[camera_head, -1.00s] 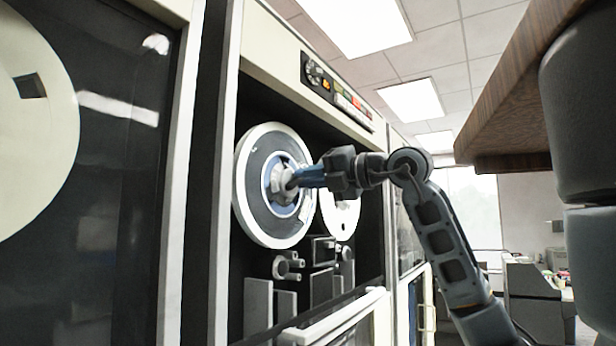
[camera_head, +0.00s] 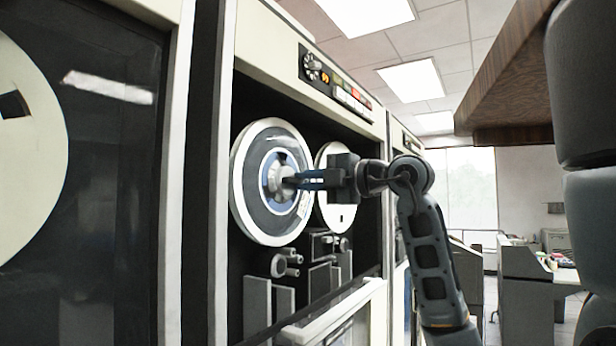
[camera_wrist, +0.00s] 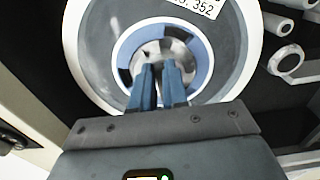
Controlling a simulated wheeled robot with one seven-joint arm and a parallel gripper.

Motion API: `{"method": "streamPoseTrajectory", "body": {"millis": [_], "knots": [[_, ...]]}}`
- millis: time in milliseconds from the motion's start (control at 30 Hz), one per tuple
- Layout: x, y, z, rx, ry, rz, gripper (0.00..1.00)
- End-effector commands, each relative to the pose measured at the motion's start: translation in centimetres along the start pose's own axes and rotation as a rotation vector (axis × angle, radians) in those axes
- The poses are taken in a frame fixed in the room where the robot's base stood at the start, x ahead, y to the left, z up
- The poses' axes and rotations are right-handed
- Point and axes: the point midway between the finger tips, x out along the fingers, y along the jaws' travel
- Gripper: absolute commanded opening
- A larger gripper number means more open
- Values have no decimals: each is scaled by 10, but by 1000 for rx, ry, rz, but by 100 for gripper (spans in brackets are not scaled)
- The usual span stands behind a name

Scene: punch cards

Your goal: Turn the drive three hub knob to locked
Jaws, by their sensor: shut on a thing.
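The hub knob (camera_head: 276,176) is a grey-silver knob in the middle of a blue ring on a large tape reel (camera_head: 247,205). The reel hangs upright in the open bay of a cream tape drive. My gripper (camera_head: 288,180) reaches in from the right with its blue fingers shut on the hub knob. In the wrist view the two fingers (camera_wrist: 158,75) lie close together against the knob (camera_wrist: 166,54), partly hiding it. A label shows on the reel above. I cannot read a locked mark on the knob.
A second reel (camera_head: 336,190) sits just right and partly behind my gripper. Rollers and guides (camera_head: 287,263) lie below the reels. A drive door frame (camera_head: 335,320) juts out below. A control panel (camera_head: 340,84) is above. A wooden overhang (camera_head: 510,85) is at upper right.

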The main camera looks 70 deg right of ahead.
Motion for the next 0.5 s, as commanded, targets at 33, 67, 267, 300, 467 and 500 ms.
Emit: {"method": "streamPoseTrajectory", "body": {"millis": [33,67,267,300,467,500], "knots": [[0,-1,1,5,-2,-2,0],[0,-1,1,6,-2,-2,0],[0,-1,1,8,-3,-2,0],[0,-1,1,7,-3,-2,0],[0,-1,1,7,-3,-2,19],[0,-1,1,7,-3,-2,22]]}}
